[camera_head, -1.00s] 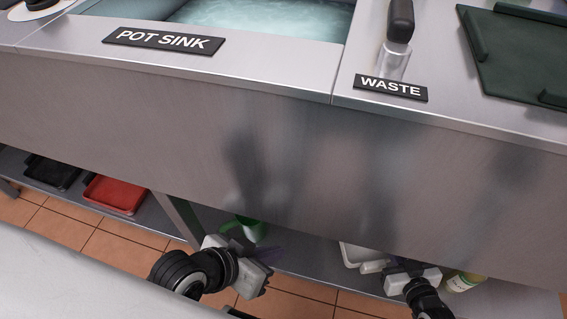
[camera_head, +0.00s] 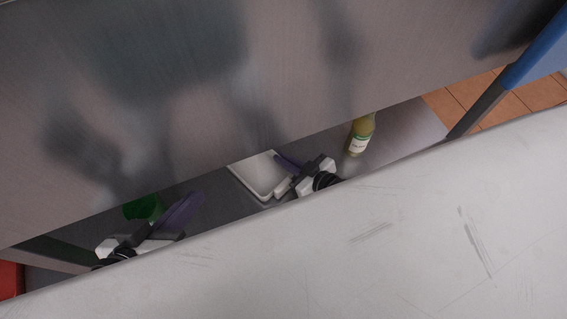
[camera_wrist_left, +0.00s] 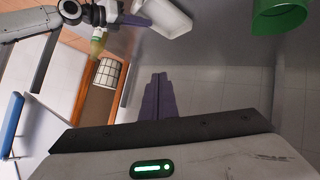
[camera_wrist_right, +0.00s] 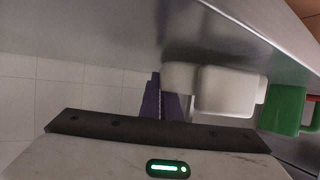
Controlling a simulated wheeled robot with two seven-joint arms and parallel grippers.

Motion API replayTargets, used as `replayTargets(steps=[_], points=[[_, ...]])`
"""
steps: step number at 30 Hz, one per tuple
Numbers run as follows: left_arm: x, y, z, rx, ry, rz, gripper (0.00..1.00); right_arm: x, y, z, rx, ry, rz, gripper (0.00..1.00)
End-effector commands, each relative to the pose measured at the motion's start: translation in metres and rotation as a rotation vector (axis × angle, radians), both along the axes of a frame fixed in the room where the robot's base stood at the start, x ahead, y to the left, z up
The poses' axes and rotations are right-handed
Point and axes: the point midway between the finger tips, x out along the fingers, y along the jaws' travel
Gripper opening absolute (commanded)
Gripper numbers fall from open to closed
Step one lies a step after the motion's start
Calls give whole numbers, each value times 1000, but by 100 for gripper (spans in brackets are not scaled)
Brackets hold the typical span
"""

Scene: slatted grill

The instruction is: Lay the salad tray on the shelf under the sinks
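A white tray (camera_head: 258,172) lies on the shelf under the sink front, with a smaller white piece at its near right edge. My right gripper (camera_head: 287,162) is beside the tray's right side; its purple fingers (camera_wrist_right: 163,100) look close together. The tray (camera_wrist_right: 225,92) shows just past them, and I cannot tell whether they touch. My left gripper (camera_head: 180,212) is over the shelf left of the tray, beside a green container. Its purple fingers (camera_wrist_left: 158,97) are together and empty. The tray also shows in the left wrist view (camera_wrist_left: 168,14).
The green container (camera_head: 143,208) stands left of the tray. A yellow bottle (camera_head: 361,136) stands on the shelf to the right. The steel sink front (camera_head: 150,90) hangs above, and a pale worktop (camera_head: 400,230) covers the near side. Bare shelf (camera_head: 410,130) shows right of the bottle.

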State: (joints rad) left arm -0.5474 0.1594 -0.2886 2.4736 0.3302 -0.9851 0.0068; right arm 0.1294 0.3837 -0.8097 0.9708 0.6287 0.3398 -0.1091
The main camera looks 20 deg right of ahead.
Motion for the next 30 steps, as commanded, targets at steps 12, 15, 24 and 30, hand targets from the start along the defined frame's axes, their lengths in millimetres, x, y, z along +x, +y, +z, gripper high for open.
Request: replayTargets(steps=[12,15,24,30], points=[[0,-3,4,-23,-15,-2,0,0,0,-10,1,-1,-1,10],[0,-3,4,-22,-15,-1,0,0,0,-10,1,-1,-1,22],[0,-2,4,-22,-14,-2,0,0,0,-9,1,-1,-1,22],[0,2,8,16,1,1,0,-22,-10,5,0,3,-1,22]])
